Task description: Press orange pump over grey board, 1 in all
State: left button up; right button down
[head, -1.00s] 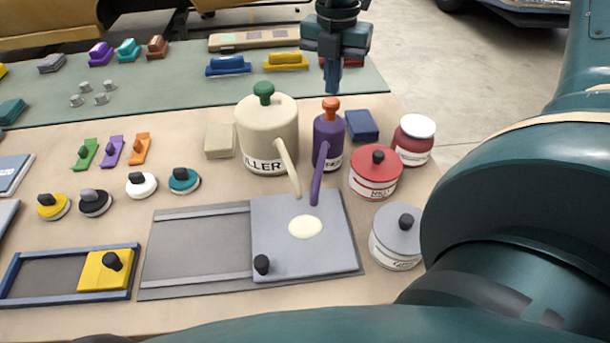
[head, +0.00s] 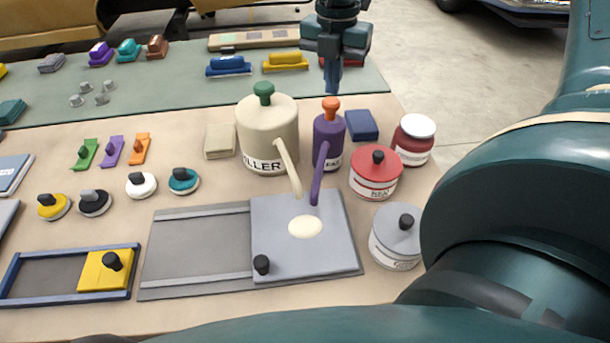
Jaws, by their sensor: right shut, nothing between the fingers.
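The orange pump (head: 331,108) is the knob on top of a purple bottle (head: 328,138) whose long purple spout points down over the grey board (head: 335,255). A round cream patch (head: 305,227) lies on the board below the spouts. My right gripper (head: 332,88) is shut and empty, fingers pointing down, just above the orange pump. I cannot tell whether its tips touch the knob. My left gripper is not in view.
A cream filler bottle (head: 267,132) with a green knob stands left of the purple bottle. A blue block (head: 361,125), a red tin (head: 375,172), a grey tin (head: 396,236) and a dark red jar (head: 413,139) stand to the right.

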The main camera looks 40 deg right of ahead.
aim_at(332, 101)
dwell(0.5)
jog(key=shift+f+b, duration=0.35)
jog(key=shift+b, duration=0.05)
jog(key=shift+f+b, duration=0.6)
jog(key=shift+b, duration=0.05)
jog(key=shift+f+b, duration=0.75)
jog(key=shift+b, duration=0.05)
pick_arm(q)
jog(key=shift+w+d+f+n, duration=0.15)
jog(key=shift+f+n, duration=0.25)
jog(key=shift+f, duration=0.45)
pick_arm(e)
jog(key=shift+r, duration=0.15)
pick_arm(q)
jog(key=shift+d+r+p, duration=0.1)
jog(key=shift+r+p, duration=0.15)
jog(key=shift+p, duration=0.25)
pick_arm(e)
jog(key=shift+r, duration=1.45)
